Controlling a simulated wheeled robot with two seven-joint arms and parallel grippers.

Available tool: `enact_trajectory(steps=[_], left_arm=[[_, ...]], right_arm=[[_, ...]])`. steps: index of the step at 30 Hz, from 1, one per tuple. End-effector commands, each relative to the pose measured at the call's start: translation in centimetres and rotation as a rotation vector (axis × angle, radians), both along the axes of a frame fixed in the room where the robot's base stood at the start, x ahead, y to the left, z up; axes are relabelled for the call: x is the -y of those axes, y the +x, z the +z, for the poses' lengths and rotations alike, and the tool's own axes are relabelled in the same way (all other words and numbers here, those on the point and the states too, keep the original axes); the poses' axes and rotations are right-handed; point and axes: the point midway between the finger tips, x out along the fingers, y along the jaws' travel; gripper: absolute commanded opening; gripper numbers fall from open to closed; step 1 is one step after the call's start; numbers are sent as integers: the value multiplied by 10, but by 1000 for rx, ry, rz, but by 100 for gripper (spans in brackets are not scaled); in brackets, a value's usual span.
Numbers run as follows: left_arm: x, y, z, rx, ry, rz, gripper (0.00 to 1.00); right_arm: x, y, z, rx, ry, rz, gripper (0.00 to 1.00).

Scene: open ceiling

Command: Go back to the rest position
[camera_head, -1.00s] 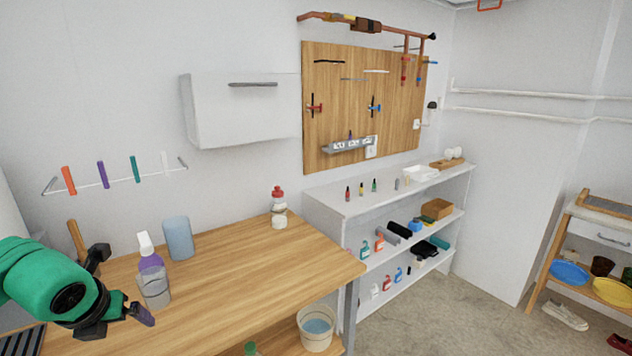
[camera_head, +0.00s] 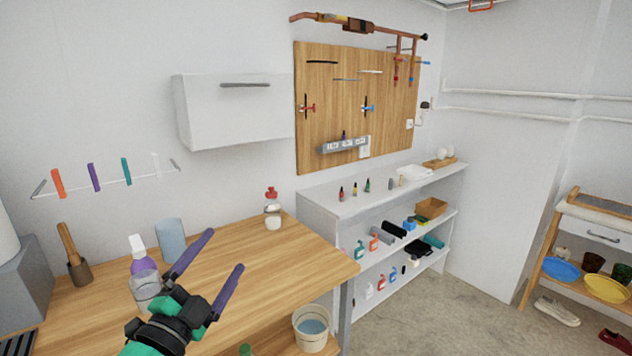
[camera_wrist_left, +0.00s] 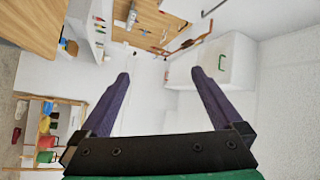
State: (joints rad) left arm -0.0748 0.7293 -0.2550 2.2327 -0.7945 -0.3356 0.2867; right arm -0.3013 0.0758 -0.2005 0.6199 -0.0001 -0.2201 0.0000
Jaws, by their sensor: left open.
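My left gripper (camera_head: 215,262) is open and empty, with its two purple fingers spread and pointing up and to the right over the wooden workbench (camera_head: 285,255). In the left wrist view the same open fingers (camera_wrist_left: 158,82) show with nothing between them and the room seen sideways beyond. The green wrist of my left arm comes in at the bottom of the head view. My right gripper is in neither view.
A white cabinet (camera_head: 235,115) hangs above. The bench's right part is clear.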

Motion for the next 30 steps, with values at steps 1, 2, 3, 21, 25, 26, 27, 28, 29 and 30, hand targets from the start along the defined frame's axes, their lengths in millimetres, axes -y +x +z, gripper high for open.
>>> enact_trajectory(steps=[1,2,3,21,25,26,27,28,29,30], left_arm=[[-32,2,-32,-134,-167,132,100],[-50,0,-55,-221,-246,210,100],[-69,-6,-86,-339,-336,303,100],[-58,-205,-337,-1533,-736,709,100],[-58,-196,-390,-1547,-722,721,100],[-58,-195,-402,-1552,-720,723,100],[-58,-195,-419,-1559,-716,727,100],[-57,-196,-433,-1564,-714,729,100],[-57,-197,-447,-1569,-711,731,100],[-57,-200,-466,-1578,-706,735,100]], right_arm=[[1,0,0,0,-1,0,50],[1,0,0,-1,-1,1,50],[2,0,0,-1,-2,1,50],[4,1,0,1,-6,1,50],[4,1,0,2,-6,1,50],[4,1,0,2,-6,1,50],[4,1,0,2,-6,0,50],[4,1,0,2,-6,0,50],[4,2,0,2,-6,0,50],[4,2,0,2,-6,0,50]])
